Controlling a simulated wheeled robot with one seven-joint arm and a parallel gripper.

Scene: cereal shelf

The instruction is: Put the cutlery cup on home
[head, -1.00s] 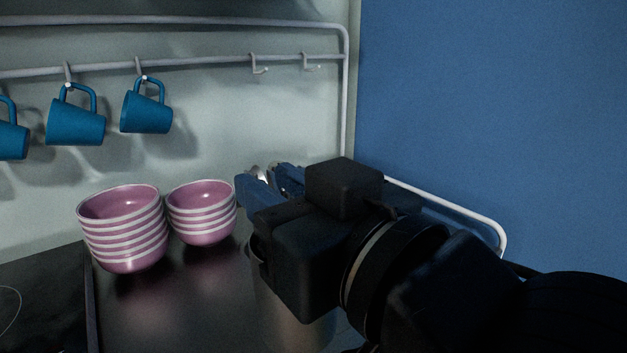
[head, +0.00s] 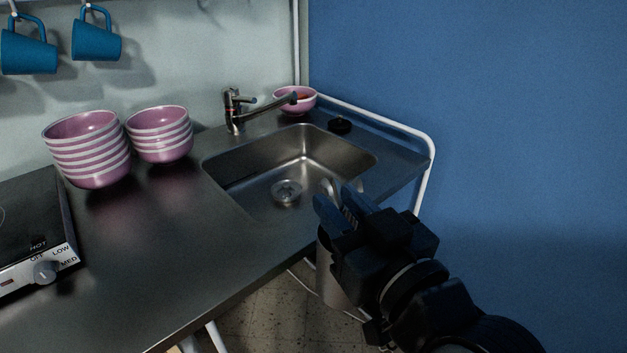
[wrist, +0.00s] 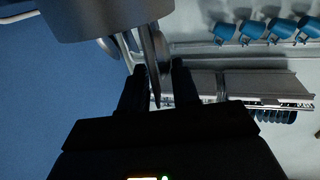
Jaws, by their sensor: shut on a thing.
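The cutlery cup (head: 332,270) is a grey metal cylinder, partly hidden behind my gripper (head: 338,203) in the head view. My gripper is shut on it and holds it in the air near the counter's front edge by the sink. In the wrist view the cup (wrist: 100,12) fills the top left, and pale and dark cutlery (wrist: 152,55) shows by the fingers of my gripper (wrist: 155,78). I cannot tell which part of the cup the fingers pinch. No spot marked as home can be made out.
The steel sink (head: 235,190) has a tap (head: 237,110) behind it. Two pink bowl stacks (head: 88,165) and a hotplate (head: 30,225) stand left. A white rail (head: 430,160) edges the right.

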